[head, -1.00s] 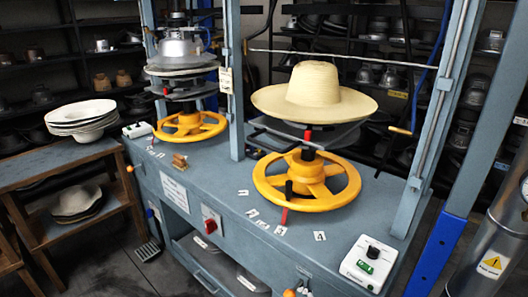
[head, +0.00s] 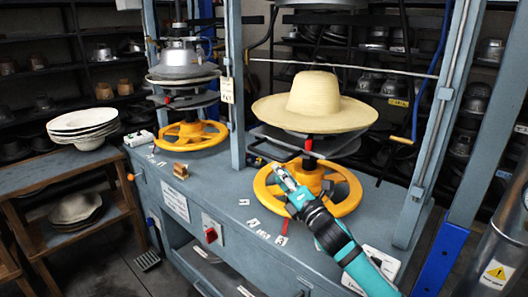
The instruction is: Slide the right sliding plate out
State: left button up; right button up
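The right sliding plate (head: 346,143) is a dark grey plate under the straw hat (head: 314,93) on the right press. The wide brim hides much of it. A short red-tipped handle (head: 308,145) shows at its front. My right gripper (head: 279,169), light-coloured on a black and teal arm, reaches in from the lower right. It appears in front of the yellow handwheel (head: 342,202), a little below and left of the red-tipped handle, and looks apart from it. Its fingers are too small to tell open from shut. My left gripper is out of view.
The left press has its own yellow handwheel (head: 190,134) and metal mould (head: 183,62). Blue-grey posts (head: 234,85) flank the presses. A white control box (head: 382,262) sits at the front right, partly behind my arm. The front middle of the blue-grey bench (head: 215,183) is mostly clear.

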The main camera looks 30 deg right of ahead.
aim_at(264, 154)
jog(key=p+x, duration=0.1)
jog(key=x, duration=0.8)
jog(key=shift+w+a+p, duration=0.15)
jog(key=shift+w+p, duration=0.2)
jog(key=shift+w, duration=0.05)
grip_shut()
